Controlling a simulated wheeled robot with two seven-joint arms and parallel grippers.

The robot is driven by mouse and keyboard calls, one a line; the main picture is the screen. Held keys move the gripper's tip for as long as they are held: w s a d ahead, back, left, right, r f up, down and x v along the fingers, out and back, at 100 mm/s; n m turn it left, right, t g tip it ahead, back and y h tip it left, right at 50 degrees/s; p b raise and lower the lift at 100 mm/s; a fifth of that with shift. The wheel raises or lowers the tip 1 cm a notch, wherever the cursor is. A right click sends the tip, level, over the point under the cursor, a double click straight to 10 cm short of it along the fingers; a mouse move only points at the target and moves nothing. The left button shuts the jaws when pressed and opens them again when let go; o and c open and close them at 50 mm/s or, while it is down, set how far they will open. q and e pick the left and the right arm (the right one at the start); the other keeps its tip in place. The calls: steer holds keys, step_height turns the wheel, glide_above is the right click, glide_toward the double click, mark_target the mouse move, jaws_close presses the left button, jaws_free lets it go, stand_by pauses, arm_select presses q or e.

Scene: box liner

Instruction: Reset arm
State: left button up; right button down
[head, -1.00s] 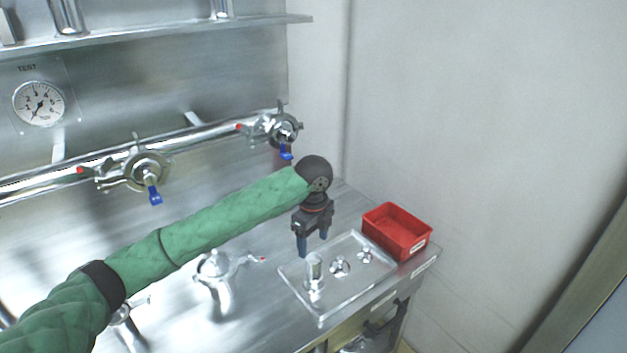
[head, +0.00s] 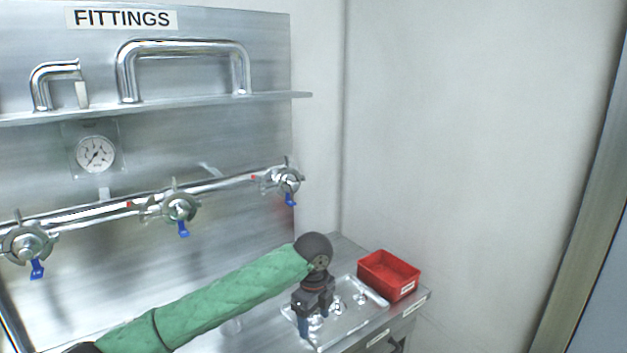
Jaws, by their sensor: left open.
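My left arm, in a green quilted sleeve, comes in from the lower left. Its left gripper (head: 317,321) points down over the clear tray (head: 373,318) on the steel bench. The gripper is open, with nothing seen between its blue-tipped fingers. Small metal fittings (head: 361,298) sit in the tray beside and partly behind the gripper. My right gripper is not in view.
A red bin (head: 389,275) stands at the bench's back right. A pipe with several clamped, blue-handled valves (head: 180,208) runs along the back panel, below a gauge (head: 96,154). Above, a shelf (head: 190,105) holds bent pipes. A pale wall (head: 470,150) closes the right side.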

arm_select(q)
steer(key=s+f+n+t+h, duration=0.2)
steer(key=s+f+n+h, duration=0.2)
steer(key=s+f+n, duration=0.75)
steer(key=s+a+f+n+y, duration=0.1)
steer(key=s+a+f+n, duration=0.3)
steer(key=s+a, duration=0.35)
steer(key=s+a+f+n+t+y, duration=0.1)
steer(key=s+a+f+n+y, duration=0.2)
steer(key=s+a, duration=0.5)
steer(key=s+a+f+n, duration=0.4)
steer(key=s+a+n, duration=0.15)
steer(key=s, duration=0.35)
steer(key=s+f+x, duration=0.1)
steer(key=s+x, duration=0.2)
steer(key=x, duration=1)
steer(key=s+f+x, duration=0.1)
steer(key=s+x, duration=0.2)
steer(key=x, duration=1.1)
steer(key=s+f, duration=0.4)
steer(key=f, duration=0.6)
steer(key=s+f+g, duration=0.1)
steer(key=s+f, duration=0.2)
steer(key=f, duration=0.6)
steer(key=shift+s+d+f+m, duration=0.3)
steer(key=shift+s+f, duration=0.05)
steer(key=shift+f, duration=0.05)
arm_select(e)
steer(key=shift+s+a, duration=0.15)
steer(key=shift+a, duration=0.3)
